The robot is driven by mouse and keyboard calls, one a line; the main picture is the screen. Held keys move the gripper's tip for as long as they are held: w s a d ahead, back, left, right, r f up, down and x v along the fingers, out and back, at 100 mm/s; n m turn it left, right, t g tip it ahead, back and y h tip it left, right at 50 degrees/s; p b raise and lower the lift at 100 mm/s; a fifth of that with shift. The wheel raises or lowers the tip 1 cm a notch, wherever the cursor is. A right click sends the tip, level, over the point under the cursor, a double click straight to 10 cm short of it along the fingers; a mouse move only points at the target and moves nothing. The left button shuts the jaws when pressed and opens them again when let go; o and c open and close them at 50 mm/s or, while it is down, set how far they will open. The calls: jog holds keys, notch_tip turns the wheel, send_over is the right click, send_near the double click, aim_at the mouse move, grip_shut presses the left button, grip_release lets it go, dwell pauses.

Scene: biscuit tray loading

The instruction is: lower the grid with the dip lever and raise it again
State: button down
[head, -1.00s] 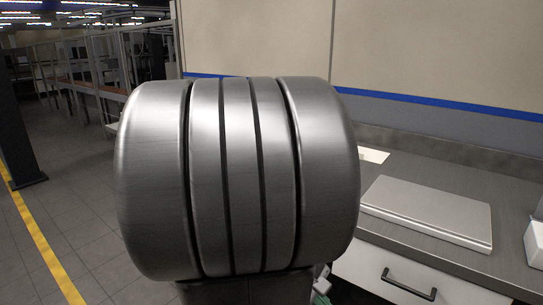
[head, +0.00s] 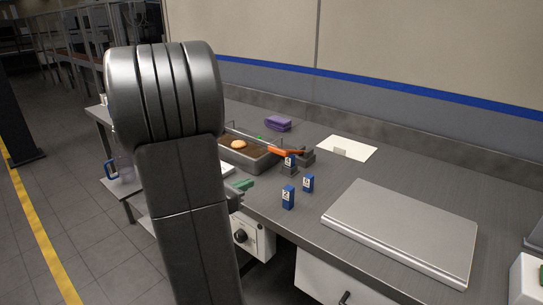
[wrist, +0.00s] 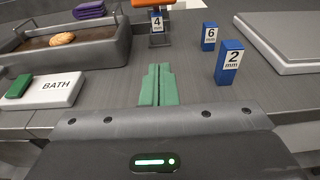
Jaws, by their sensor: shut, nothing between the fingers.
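The dip lever (head: 287,151) has an orange handle at the right end of the steel bath (head: 262,164); its edge shows at the top of the wrist view (wrist: 145,3). The bath holds brown contents, and one round biscuit (head: 238,144) lies there, also seen in the wrist view (wrist: 62,39). Thin wire shows above the bath's rim, but I cannot make out the grid's height. My gripper (wrist: 158,68) has green fingers, shut and empty, over the worktop in front of the lever and apart from it. It shows in the head view (head: 250,183), partly behind my arm.
Blue blocks marked 2 (wrist: 230,62), 6 (wrist: 209,36) and 4 (wrist: 157,22) stand near the lever. A white BATH plate (wrist: 58,90) lies left. A flat metal box (head: 405,228) fills the right. A purple cloth (head: 278,123) lies behind.

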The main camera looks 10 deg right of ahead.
jog(key=shift+w, duration=0.1)
dwell(0.3)
jog(key=x, duration=1)
jog(key=r, duration=0.1)
jog(key=p, duration=0.1)
jog(key=r, duration=0.1)
jog(key=shift+w+d+r, duration=0.3)
jog(key=shift+d+r, duration=0.05)
jog(key=shift+d, duration=0.05)
jog(key=shift+w+d+r+p, duration=0.2)
jog(key=shift+r+p, duration=0.1)
jog(key=shift+r, duration=0.25)
jog(key=shift+r, duration=0.1)
